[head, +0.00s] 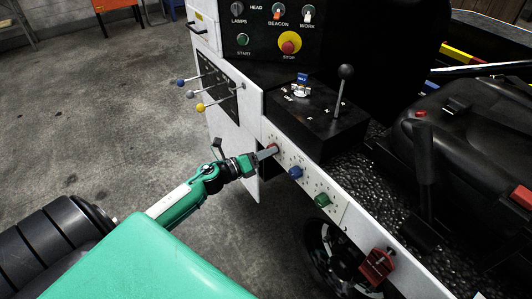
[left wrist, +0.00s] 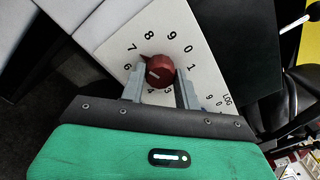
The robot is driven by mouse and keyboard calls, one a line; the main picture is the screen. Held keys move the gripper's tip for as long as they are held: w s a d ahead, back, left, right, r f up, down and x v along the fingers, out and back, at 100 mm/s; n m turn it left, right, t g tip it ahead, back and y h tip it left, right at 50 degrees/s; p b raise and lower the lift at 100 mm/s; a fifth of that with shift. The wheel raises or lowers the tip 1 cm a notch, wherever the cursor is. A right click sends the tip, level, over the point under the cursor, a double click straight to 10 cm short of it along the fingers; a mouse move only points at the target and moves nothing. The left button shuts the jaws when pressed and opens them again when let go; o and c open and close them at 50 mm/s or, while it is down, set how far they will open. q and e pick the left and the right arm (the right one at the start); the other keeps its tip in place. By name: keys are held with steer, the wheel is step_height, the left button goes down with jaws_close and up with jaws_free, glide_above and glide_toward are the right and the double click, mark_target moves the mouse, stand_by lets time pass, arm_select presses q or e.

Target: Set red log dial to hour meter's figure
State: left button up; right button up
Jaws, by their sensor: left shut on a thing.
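The red log dial (head: 273,147) is the uppermost of three dials on a white side panel (head: 307,178). In the left wrist view the red dial (left wrist: 160,67) sits inside a ring of printed numbers, and its pointed tip is at the upper left, nearest the 7. A short white mark shows on its face. My left gripper (head: 267,153) is shut on the red dial, with one finger on each side in the left wrist view (left wrist: 158,92). Some numbers at the bottom are hidden by the gripper. I cannot make out the hour meter. My right gripper is not in view.
A blue dial (head: 296,172) and a green dial (head: 322,200) sit lower on the same panel. Small levers with blue, grey and yellow knobs (head: 200,107) stick out to the upper left. A black-knobbed lever (head: 344,80) stands above. Open floor lies left.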

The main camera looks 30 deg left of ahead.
arm_select(q)
steer(key=shift+f, duration=0.1)
steer(key=o, duration=1)
steer(key=shift+s, duration=0.15)
steer(key=shift+b+v, duration=0.5)
steer(key=shift+v, duration=6.3)
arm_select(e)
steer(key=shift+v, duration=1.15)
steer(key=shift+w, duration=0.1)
